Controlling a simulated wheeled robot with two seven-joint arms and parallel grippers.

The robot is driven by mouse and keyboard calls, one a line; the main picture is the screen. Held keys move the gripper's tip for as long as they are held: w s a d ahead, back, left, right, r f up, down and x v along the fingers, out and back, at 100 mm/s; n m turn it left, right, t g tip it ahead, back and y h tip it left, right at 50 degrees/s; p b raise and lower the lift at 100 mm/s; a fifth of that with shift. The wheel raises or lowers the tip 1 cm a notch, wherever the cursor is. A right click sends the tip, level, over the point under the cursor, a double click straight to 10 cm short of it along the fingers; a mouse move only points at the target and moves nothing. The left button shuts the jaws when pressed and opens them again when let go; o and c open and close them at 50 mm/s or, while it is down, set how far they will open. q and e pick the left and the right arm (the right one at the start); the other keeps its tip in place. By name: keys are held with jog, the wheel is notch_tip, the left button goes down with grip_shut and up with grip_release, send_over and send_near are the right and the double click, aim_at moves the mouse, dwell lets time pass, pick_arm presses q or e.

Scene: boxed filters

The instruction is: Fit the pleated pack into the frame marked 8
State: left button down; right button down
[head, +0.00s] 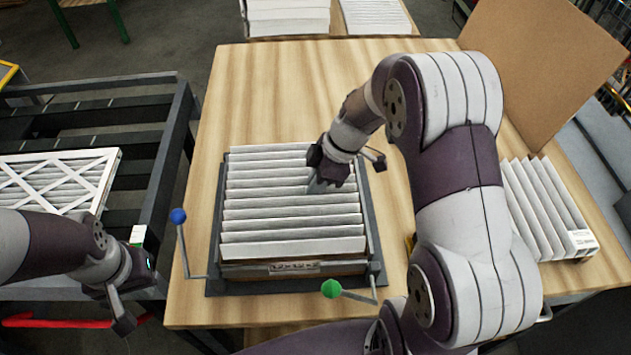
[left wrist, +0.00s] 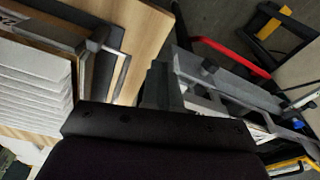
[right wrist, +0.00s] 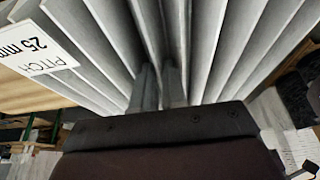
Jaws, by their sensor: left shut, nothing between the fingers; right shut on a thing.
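A white pleated pack (head: 290,200) lies level over a brown frame (head: 292,268) at the middle of the table. The frame stands in a dark grey holder (head: 212,250) and has a small label on its front; I cannot read an 8 on it. How deep the pack sits in the frame is hidden. My right gripper (head: 322,186) is shut on a pleat of the pack, right of its middle; it shows close up in the right wrist view (right wrist: 158,88), with a "PITCH 25 mm" label on the pack. My left gripper (head: 122,318) is shut and empty, left of the table.
Levers with a blue knob (head: 178,215) and a green knob (head: 331,288) stand at the holder's corners. Another pleated pack (head: 540,208) lies at the right, by a leaning brown board (head: 545,65). A lattice-faced filter (head: 60,178) lies on a dark rack (head: 150,190). The table's back left is clear.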

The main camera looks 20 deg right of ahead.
jog(key=shift+f+b, duration=2.3)
jog(key=shift+b, duration=0.2)
jog(key=c, duration=1.4)
grip_release()
jog(key=shift+c, duration=0.2)
jog(key=shift+r, duration=0.15)
jog(key=shift+r+p, duration=1.2)
jog(key=shift+r, duration=0.95)
jog(key=o, duration=0.5)
jog(key=shift+o, duration=0.2)
